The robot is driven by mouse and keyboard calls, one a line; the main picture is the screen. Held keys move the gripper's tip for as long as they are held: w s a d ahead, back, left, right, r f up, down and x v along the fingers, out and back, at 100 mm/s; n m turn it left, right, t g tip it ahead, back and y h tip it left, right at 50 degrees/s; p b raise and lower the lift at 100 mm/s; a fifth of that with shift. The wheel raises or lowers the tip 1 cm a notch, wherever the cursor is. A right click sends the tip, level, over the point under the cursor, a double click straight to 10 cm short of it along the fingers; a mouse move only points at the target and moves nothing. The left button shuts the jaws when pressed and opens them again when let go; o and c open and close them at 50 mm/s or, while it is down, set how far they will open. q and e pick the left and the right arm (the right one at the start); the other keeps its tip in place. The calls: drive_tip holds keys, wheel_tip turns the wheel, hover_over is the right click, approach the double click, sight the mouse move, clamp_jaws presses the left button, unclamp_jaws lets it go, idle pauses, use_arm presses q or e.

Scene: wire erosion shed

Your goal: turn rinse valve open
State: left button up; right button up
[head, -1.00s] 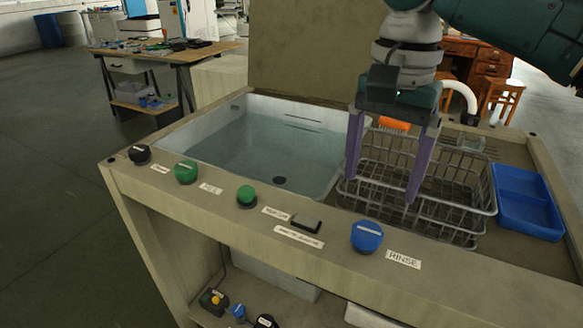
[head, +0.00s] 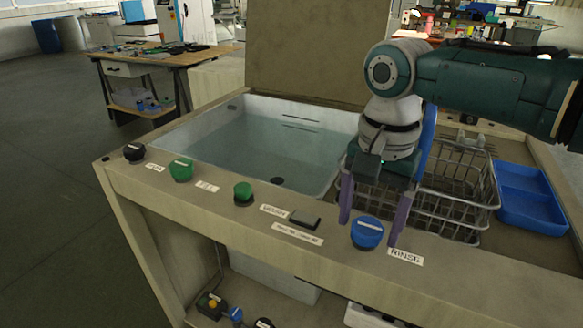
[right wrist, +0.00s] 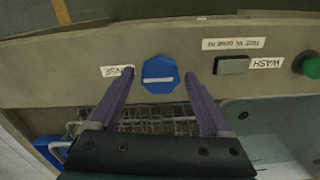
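The rinse valve is a blue knob (head: 367,232) on the sink's front ledge, left of the RINSE label (head: 405,256). In the right wrist view the blue knob (right wrist: 160,75) has a white line lying about level across it. My right gripper (head: 370,232) is open, its purple fingers on either side of the knob in the head view. In the right wrist view the right gripper's fingertips (right wrist: 160,73) stand apart with the knob between them and visible gaps on both sides. It is empty. My left gripper is not in view.
Green knobs (head: 243,191) and a black knob (head: 134,152) line the ledge to the left. Behind are a water-filled basin (head: 335,194), a wire basket (head: 455,180) and a blue tray (head: 531,222).

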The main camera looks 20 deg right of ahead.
drive_tip(key=c, duration=1.2)
drive_tip(key=n+p, duration=0.2)
drive_tip(key=n, duration=0.1)
drive_tip(key=shift+r, duration=0.15)
drive_tip(key=n+p, duration=0.1)
drive_tip(key=n, duration=0.3)
drive_tip(key=shift+n+p, duration=0.3)
drive_tip(key=n, duration=0.4)
drive_tip(key=shift+n+p, duration=0.3)
drive_tip(key=shift+p, duration=0.05)
drive_tip(key=n, duration=0.5)
drive_tip(key=shift+n, duration=0.3)
drive_tip(key=o, duration=1.4)
